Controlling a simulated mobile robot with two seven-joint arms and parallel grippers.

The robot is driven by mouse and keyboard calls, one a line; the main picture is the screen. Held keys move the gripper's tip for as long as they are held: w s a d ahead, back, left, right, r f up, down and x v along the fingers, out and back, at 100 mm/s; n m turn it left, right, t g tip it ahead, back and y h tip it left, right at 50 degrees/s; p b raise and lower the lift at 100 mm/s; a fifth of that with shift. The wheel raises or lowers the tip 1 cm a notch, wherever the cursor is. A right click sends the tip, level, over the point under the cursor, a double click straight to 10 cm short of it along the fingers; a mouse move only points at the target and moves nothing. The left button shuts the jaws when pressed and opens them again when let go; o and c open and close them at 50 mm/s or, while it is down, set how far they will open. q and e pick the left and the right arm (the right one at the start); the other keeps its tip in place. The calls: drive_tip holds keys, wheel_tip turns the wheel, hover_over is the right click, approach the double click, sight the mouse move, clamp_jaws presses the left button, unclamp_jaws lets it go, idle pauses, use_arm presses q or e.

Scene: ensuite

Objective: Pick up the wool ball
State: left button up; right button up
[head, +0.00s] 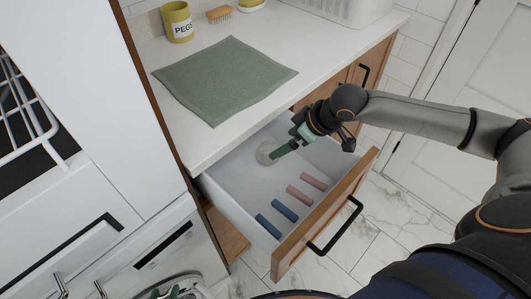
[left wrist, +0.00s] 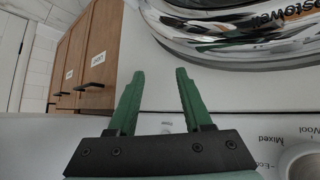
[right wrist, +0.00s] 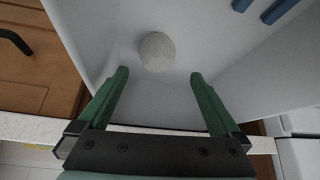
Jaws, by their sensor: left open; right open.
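The wool ball (head: 264,153) is pale grey and round. It lies in the open white drawer (head: 233,187), toward the back. My right gripper (head: 275,153) is over the drawer beside the ball and partly overlaps it in the head view. In the right wrist view the ball (right wrist: 157,52) sits just beyond the open green fingers (right wrist: 160,82), with nothing between them. My left gripper (head: 166,293) is at the bottom edge of the head view. In the left wrist view its fingers (left wrist: 160,75) are open and empty in front of the washing machine.
Two pink blocks (head: 306,188) and two blue blocks (head: 277,217) lie along the drawer's front. The counter (head: 310,55) above holds a green cloth (head: 225,80), a yellow PEGS tin (head: 177,22), a brush (head: 219,14) and a white basket (head: 345,8). The washing machine (left wrist: 240,30) is near my left gripper.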

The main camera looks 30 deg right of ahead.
sight(273, 148)
drive_tip(key=b+x, duration=0.1)
drive_tip(key=x, duration=0.7)
drive_tip(key=shift+w+f+b, duration=0.25)
drive_tip(key=shift+f+b, duration=0.05)
drive_tip(key=shift+f, duration=0.05)
drive_tip(key=c, duration=1.1)
drive_tip(key=shift+c, duration=0.5)
drive_tip(key=shift+r, duration=0.15)
